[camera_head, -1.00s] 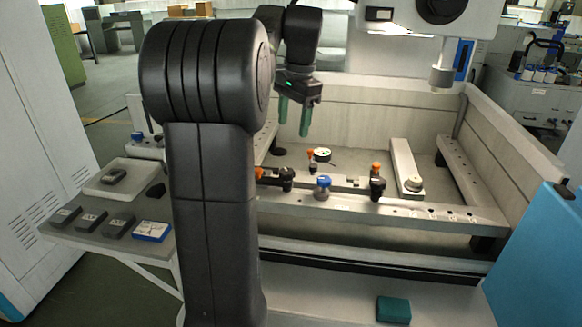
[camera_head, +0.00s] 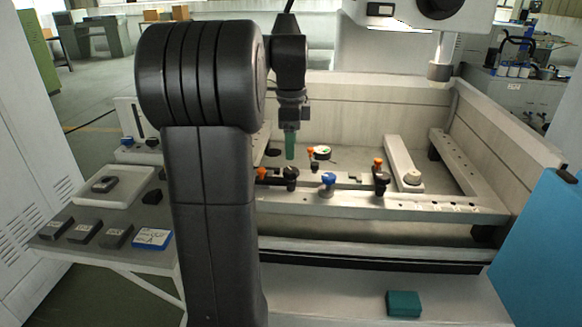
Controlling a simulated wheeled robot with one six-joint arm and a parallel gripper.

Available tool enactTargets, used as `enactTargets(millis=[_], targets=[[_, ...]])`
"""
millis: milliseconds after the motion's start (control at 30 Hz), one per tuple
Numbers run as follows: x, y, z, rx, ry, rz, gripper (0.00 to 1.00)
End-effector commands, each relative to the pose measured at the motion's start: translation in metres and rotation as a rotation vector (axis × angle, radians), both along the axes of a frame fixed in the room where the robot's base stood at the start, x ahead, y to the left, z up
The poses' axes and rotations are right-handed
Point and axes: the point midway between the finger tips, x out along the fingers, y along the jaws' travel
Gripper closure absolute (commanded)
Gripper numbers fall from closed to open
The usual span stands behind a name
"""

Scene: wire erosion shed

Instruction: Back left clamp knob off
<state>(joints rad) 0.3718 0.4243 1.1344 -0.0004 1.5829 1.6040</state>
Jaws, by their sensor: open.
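My gripper (camera_head: 290,157) points down over the machine's work tank, its green fingers open and seen nearly edge-on, so one hides the other. It appears above and a little left of an orange knob (camera_head: 311,153) on a black clamp towards the back; I cannot tell the height gap. Another orange knob (camera_head: 261,173) sits at the left, partly behind my arm, beside a black clamp part (camera_head: 290,176). A third orange knob (camera_head: 378,161) tops the right clamp (camera_head: 381,180). A blue knob (camera_head: 328,179) stands between them on the front rail (camera_head: 400,205).
A round white dish-like thing (camera_head: 322,150) lies by the back knob. The tank wall (camera_head: 375,100) rises behind. A machine head (camera_head: 439,72) hangs at upper right. A side table at left holds a pale tray (camera_head: 125,192) and several dark blocks. A green block (camera_head: 404,304) lies in front.

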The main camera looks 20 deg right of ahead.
Motion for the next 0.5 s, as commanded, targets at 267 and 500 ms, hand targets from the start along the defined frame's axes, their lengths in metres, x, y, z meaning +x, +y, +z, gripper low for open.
enactTargets(millis=[267,500], targets=[[0.0,0.0,-0.052,0.001,0.003,0.001,0.41],[0.0,0.0,-0.068,0.0,0.0,0.001,0.41]])
